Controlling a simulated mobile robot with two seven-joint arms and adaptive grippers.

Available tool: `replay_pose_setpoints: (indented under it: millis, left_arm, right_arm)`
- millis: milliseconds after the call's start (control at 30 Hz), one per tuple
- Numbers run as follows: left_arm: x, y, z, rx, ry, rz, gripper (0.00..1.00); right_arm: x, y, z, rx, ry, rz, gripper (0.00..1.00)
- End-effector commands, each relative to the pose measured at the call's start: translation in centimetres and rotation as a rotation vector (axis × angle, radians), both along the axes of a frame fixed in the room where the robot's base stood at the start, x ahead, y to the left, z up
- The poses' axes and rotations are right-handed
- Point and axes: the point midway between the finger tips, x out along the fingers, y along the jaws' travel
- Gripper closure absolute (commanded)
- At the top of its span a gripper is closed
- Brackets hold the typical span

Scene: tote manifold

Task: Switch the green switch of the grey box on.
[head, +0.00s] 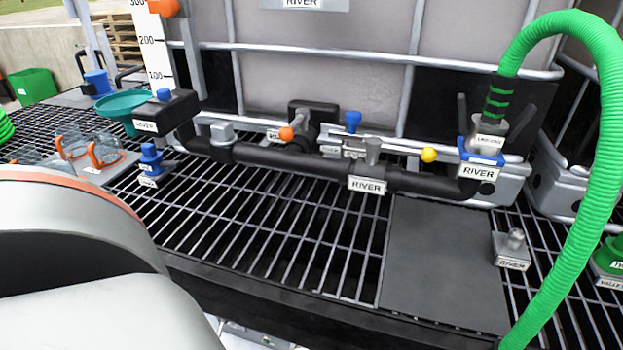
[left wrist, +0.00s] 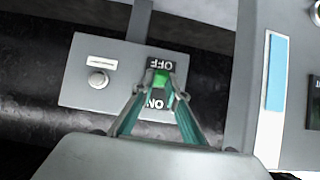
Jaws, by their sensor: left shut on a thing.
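In the left wrist view, the grey box (left wrist: 78,88) is a flat plate with a round silver button and a white label at its left. Its green switch (left wrist: 161,78) sits at its right side, between an OFF label (left wrist: 163,66) above and an ON label (left wrist: 154,103) below, both upside down in this view. The green part shows close to the OFF label. My left gripper (left wrist: 162,92) has its fingertips at the green switch, shut on it. The fingers partly cover the switch. I do not make out the grey box in the head view, where my own arm fills the lower left.
A black pipe manifold (head: 290,160) with several coloured valves runs along the grating (head: 260,225). A green hose (head: 590,180) arches at the right. A dark flat plate (head: 445,260) is bare. In the left wrist view, a blue-and-white panel (left wrist: 273,90) stands right of the box.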

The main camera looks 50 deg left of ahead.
Motion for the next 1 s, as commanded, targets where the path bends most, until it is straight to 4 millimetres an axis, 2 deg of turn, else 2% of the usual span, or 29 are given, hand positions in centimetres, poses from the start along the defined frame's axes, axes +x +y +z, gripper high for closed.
replay_pose_setpoints:
  millis: [33,300,833,867,900,933,1000]
  left_arm:
    - [1.3,0.4,1.7,-0.009,-0.004,0.008,1.00]
    - [1.0,0.7,1.6,-0.062,0.091,0.010,1.00]
    - [0.2,0.3,0.9,-0.092,0.140,0.007,1.00]
    - [0.2,0.3,0.9,-0.091,0.140,0.006,0.84]
    - [0.2,0.3,0.9,-0.091,0.140,0.006,0.73]
    - [0.2,0.3,0.9,-0.091,0.140,0.006,0.69]
    - [0.2,0.2,0.8,-0.092,0.141,0.006,0.69]
  right_arm:
    - [0.4,-0.6,0.8,-0.019,-0.013,0.001,0.60]
    - [-0.2,-1.9,0.3,-0.060,0.009,-0.007,0.60]
    - [-0.6,-2.1,-0.2,-0.065,0.020,-0.010,0.60]
    - [-0.6,-2.1,-0.2,-0.065,0.020,-0.010,0.60]
    - [-0.6,-2.1,-0.2,-0.065,0.020,-0.010,0.60]
    - [-0.6,-2.1,-0.2,-0.065,0.020,-0.010,0.60]
    - [-0.6,-2.1,-0.2,-0.064,0.020,-0.009,0.60]
